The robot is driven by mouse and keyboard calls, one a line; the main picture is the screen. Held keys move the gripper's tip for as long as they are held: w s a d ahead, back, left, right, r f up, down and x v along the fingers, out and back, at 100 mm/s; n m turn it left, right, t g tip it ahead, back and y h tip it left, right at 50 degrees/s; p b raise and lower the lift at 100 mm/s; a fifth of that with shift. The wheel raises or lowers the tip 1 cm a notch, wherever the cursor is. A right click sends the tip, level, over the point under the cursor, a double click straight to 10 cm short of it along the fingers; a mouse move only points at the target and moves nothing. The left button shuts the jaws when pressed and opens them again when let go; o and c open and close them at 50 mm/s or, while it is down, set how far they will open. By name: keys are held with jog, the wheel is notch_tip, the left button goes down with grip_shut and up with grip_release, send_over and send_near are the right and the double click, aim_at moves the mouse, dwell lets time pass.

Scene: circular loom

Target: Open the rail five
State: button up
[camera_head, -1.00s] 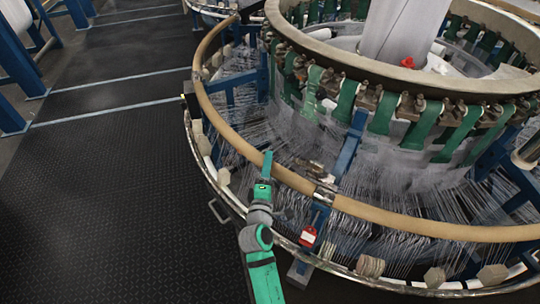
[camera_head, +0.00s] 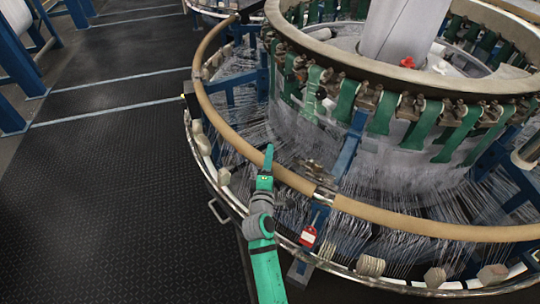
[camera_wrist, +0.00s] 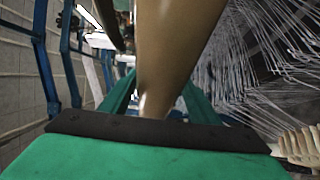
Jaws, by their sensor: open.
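The tan curved rail (camera_head: 225,124) runs round the outside of the circular loom. Its left section and front-right section (camera_head: 430,228) meet at a metal joint (camera_head: 322,194) above a blue post. I cannot tell which section is rail five. My green gripper (camera_head: 268,157) is at the rail, a little left of that joint. In the wrist view, the rail (camera_wrist: 170,50) passes between my two green open fingers (camera_wrist: 158,100). The gap between the fingers and the rail is hard to judge, and the dark gripper body hides the rail's near part.
A red tag (camera_head: 308,237) hangs below the joint. White threads (camera_head: 385,195) fan out inside the rail. A green-strapped inner ring (camera_head: 400,110) stands behind. The dark floor (camera_head: 110,200) at left is clear, apart from a handle (camera_head: 219,211) on the loom's edge.

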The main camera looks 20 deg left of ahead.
jog(key=shift+x, duration=1)
jog(key=shift+a+r, duration=0.1)
jog(key=shift+r, duration=0.1)
grip_shut()
